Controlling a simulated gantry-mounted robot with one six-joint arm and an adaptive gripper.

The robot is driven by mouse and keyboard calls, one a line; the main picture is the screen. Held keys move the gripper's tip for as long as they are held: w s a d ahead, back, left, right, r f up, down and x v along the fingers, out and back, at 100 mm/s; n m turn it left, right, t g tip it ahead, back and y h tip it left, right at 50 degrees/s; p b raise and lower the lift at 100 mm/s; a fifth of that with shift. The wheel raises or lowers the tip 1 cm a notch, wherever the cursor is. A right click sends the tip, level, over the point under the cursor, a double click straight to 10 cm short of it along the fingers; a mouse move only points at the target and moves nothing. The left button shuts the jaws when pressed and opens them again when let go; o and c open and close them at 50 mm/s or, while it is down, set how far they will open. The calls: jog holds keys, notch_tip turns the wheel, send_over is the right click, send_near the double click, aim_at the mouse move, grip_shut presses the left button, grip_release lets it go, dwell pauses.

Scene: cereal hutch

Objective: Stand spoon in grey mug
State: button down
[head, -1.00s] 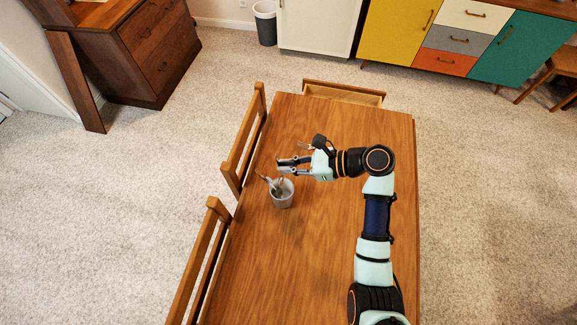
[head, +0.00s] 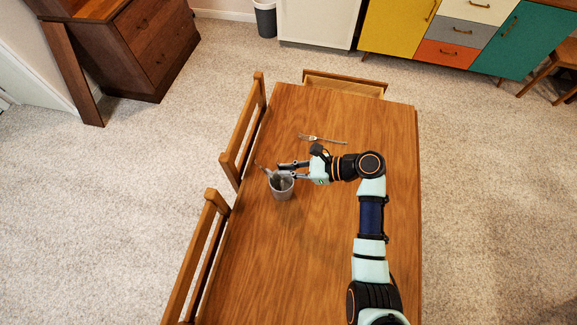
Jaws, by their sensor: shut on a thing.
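The grey mug (head: 282,193) stands upright on the wooden table near its left edge. My gripper (head: 280,170) is just above the mug's rim, coming in from the right. It is shut on the spoon (head: 282,182), a small grey shape that hangs down from the fingers over or into the mug's mouth. How deep it reaches and whether it touches the mug cannot be told. Another thin grey utensil (head: 261,168) leans out over the mug's left rim; its lower end is hidden.
A fork (head: 322,139) lies flat on the table (head: 260,265) behind my gripper. Two wooden chairs (head: 242,135) (head: 203,235) stand along the left edge. The front of the table is clear.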

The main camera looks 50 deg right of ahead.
jog(key=c, duration=1.2)
grip_release()
jog(key=shift+s, duration=0.1)
jog(key=v, duration=1.2)
jog(key=shift+d, duration=0.1)
